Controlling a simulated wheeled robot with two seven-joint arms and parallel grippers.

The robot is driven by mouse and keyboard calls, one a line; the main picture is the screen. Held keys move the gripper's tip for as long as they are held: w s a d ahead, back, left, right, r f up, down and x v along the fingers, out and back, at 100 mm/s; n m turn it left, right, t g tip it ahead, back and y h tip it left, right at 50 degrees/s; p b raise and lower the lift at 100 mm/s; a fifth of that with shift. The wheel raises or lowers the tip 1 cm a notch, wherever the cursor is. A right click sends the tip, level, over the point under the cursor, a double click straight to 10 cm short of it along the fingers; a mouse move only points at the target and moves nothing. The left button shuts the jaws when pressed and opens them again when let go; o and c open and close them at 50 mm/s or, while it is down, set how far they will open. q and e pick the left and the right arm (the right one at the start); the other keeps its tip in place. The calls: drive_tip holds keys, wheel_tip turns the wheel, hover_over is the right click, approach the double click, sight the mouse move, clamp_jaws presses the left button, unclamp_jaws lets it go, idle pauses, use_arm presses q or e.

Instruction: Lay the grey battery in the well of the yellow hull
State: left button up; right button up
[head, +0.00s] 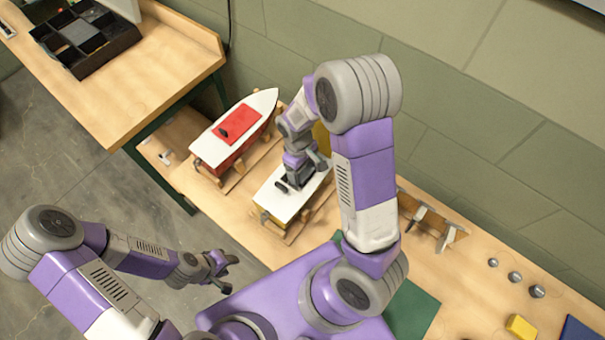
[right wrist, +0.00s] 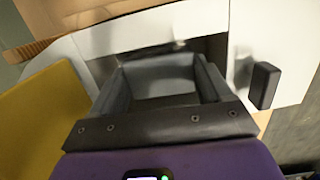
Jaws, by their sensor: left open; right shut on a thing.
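The yellow hull (head: 265,214) with its white deck stands on the bench under my right arm. My right gripper (head: 301,174) is over the deck, pointing down, and is shut on the grey battery. In the right wrist view the grey battery (right wrist: 160,72) sits between the two fingers, over an opening in the white deck (right wrist: 128,33). I cannot tell how deep the battery is in the well, as the fingers hide its lower part. My left gripper (head: 222,270) is open and empty, off the bench front, over the floor.
A red hull (head: 208,150) with a red hatch stands left of the yellow one. A yellow panel (right wrist: 42,125) is beside my right gripper. A black knob (right wrist: 264,86) rises from the deck. A dark tray (head: 85,35) stands on the other table. Small parts lie at right.

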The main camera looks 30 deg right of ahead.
sight(303, 175)
wheel_tip(303, 175, down, 4)
drive_tip(key=shift+r+b, duration=0.25)
drive_tip(key=shift+b, duration=0.05)
drive_tip(key=o, duration=1.7)
drive_tip(key=shift+c, duration=0.2)
drive_tip(key=r, duration=0.4)
drive_tip(key=w+r+p, duration=0.1)
drive_tip(key=r, duration=0.3)
drive_tip(key=r+p, duration=0.1)
drive_tip(key=r, duration=0.3)
drive_tip(key=shift+w+a, duration=0.2)
drive_tip(key=shift+a, duration=0.05)
